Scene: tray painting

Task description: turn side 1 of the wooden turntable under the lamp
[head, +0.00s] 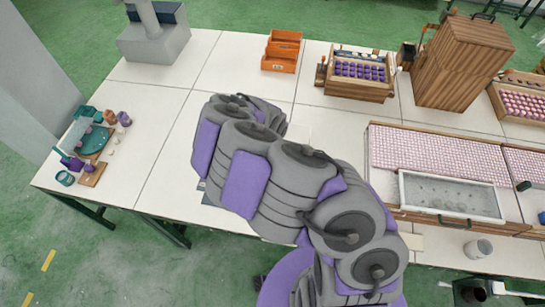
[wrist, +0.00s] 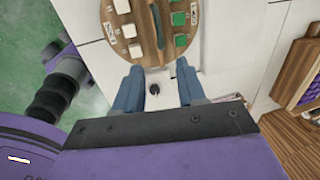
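The wooden turntable (wrist: 147,55) is a round board at the top of the wrist view, cut off by the frame edge. White blocks (wrist: 135,50) stand on its left part and green blocks (wrist: 181,41) on its right part, with a dark curved divider (wrist: 158,25) between them. Small labels lie on the wood, too small to read. My gripper (wrist: 159,84) is open and empty, its two blue fingers apart near the turntable's lower rim. In the head view my arm hides the gripper and turntable. I cannot make out the lamp for certain.
A grey pedestal (head: 153,42), orange bins (head: 281,52), a wooden rack (head: 357,75) and a wooden cabinet (head: 462,62) stand at the back. A grey tray (head: 450,215) lies right. The table's left middle is clear.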

